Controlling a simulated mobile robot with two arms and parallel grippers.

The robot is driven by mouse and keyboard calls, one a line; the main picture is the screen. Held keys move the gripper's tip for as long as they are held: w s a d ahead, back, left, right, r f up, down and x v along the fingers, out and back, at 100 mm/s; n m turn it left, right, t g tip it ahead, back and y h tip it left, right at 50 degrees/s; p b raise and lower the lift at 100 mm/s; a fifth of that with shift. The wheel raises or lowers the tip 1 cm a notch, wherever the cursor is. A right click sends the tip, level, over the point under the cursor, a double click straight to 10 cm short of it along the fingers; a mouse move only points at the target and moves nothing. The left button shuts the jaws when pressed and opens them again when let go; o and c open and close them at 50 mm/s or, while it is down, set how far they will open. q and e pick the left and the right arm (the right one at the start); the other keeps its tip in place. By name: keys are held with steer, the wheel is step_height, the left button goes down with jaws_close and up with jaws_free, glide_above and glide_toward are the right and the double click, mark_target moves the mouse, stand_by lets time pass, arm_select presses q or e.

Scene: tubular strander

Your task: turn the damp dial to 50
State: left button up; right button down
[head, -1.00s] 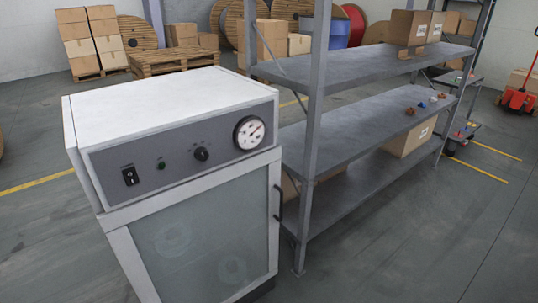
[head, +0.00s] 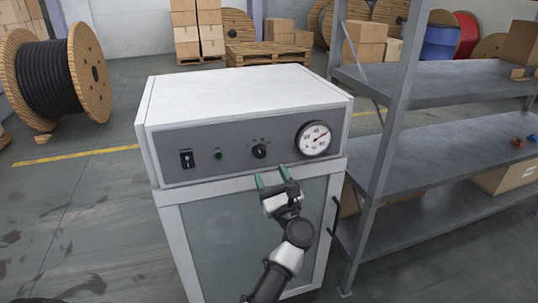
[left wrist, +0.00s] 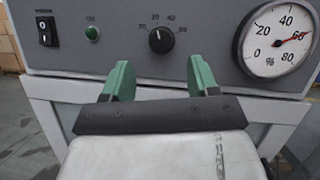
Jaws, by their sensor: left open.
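The damp dial is a small black knob (head: 259,151) on the grey front panel of a white cabinet (head: 245,95). It also shows in the left wrist view (left wrist: 161,40), with a light pointer mark near its top and small numbers around it, too blurred to read surely. My left gripper (head: 271,177) is open, its green fingers pointing at the panel just below the knob. In the left wrist view the fingers (left wrist: 159,68) stand apart to either side below the knob, with nothing between them. My right gripper is not in view.
A round % gauge (head: 314,139) sits right of the knob, its red needle near 60. A green lamp (head: 219,155) and a black rocker switch (head: 187,159) are to the left. A metal shelf (head: 440,150) stands close on the right. Open floor lies left.

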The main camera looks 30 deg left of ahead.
mark_target(261, 154)
arm_select(q)
steer(key=p+x, duration=0.1)
steer(key=x, duration=0.4)
steer(key=shift+w+a+r, duration=0.15)
steer(key=shift+w+a, duration=0.25)
steer(key=shift+a, duration=0.15)
steer(key=c, duration=0.9)
